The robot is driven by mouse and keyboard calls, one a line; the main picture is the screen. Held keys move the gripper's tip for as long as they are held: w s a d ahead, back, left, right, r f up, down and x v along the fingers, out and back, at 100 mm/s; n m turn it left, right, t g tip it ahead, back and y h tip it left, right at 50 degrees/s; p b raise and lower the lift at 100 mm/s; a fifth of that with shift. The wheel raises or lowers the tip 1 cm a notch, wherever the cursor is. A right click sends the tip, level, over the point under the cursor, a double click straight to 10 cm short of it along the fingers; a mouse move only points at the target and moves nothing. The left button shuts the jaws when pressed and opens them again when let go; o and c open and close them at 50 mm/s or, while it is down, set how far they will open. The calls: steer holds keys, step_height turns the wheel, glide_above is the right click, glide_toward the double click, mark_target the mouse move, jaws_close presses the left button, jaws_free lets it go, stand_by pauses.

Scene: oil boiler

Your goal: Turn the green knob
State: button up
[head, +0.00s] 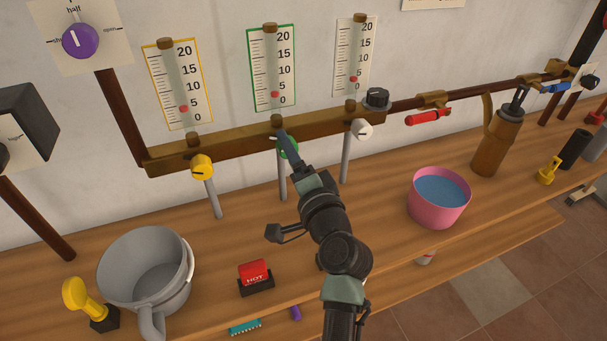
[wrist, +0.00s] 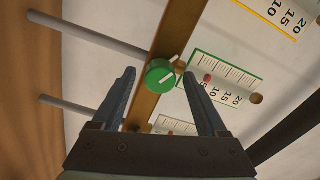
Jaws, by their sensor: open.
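The green knob (wrist: 160,74) sits on a brass manifold bar (wrist: 172,48) and has a pale pointer line on its face. In the head view the green knob (head: 289,148) is partly hidden behind my gripper (head: 284,138). In the wrist view my gripper (wrist: 160,82) is open, with one finger on each side of the knob and visible gaps between the fingers and the knob. I cannot tell how far the fingertips reach in depth. The green-framed gauge (head: 272,68) above the knob has its red marker low, between 0 and 5.
A yellow knob (head: 202,167) is left on the bar; a white knob (head: 362,130) and black knob (head: 376,97) are right. Grey pipes run down beneath. A grey pot (head: 147,270), red HOT button (head: 254,272) and pink bucket (head: 439,198) stand on the wooden bench.

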steer(key=v, duration=1.2)
steer(key=shift+b, duration=0.35)
steer(key=s+a+r+n+t+h+p, duration=0.1)
steer(key=s+a+r+n+t+p, duration=0.3)
steer(key=r, duration=1.6)
steer(key=w+r+n+t+h+p, duration=0.15)
steer(key=r+n+p, duration=0.4)
steer(key=r, duration=1.45)
steer(key=s+r+n+t+h+p, duration=0.1)
steer(key=s+r+t+h+p, duration=0.1)
steer(key=s+r, duration=0.7)
step_height(320, 180, up, 4)
steer(key=t+h, duration=0.1)
steer(key=t, duration=0.1)
steer(key=shift+s+t, duration=0.2)
steer(key=shift+t, duration=0.15)
steer(key=shift+n, duration=0.25)
